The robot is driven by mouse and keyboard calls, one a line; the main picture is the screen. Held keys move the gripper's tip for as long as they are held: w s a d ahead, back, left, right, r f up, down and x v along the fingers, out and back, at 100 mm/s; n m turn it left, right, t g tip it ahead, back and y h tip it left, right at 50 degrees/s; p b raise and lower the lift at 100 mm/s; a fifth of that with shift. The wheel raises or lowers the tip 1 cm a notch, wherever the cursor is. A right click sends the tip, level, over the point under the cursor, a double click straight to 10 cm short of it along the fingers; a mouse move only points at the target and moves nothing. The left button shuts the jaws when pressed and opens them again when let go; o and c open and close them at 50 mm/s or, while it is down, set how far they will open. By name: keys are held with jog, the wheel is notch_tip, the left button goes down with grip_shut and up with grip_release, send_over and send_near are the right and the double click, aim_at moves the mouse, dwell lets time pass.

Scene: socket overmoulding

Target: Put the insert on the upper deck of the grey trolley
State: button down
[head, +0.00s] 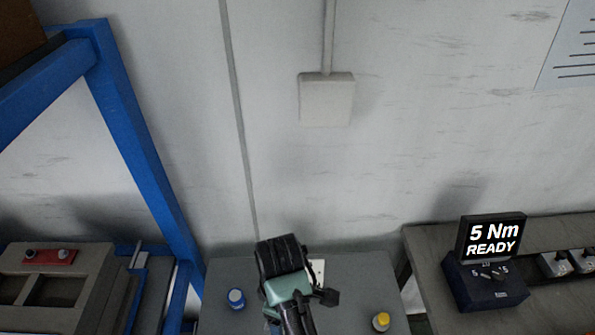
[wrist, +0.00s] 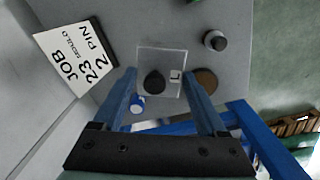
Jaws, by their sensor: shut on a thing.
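My gripper (wrist: 160,74) has its two blue fingers shut on the sides of a clear square piece, which I take to be the insert (wrist: 174,58). The piece has a small dark L-shaped mark. A dark round shape shows within its outline; I cannot tell whether it is part of the piece or lies beneath. A grey flat top, seemingly the trolley's upper deck (head: 349,268), lies under my gripper. It also fills much of the wrist view (wrist: 125,30). In the head view my wrist hides the fingers and the insert. The height above the deck is unclear.
A job card (wrist: 75,58) stands by the wall. A brown disc (wrist: 206,80) and dark-topped jar (wrist: 215,40) are nearby. A blue frame (head: 130,120) rises left; a torque display (head: 491,238) stands right.

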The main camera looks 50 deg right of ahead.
jog(key=shift+w+d+f+b, duration=0.15)
jog(key=shift+f+b, duration=0.3)
jog(key=shift+f, duration=0.45)
notch_tip(320, 180, down, 10)
jog(key=shift+w+r, duration=0.1)
jog(key=shift+f, duration=0.2)
grip_release()
notch_tip(320, 180, up, 12)
jog(key=shift+r, duration=0.15)
dwell(0.5)
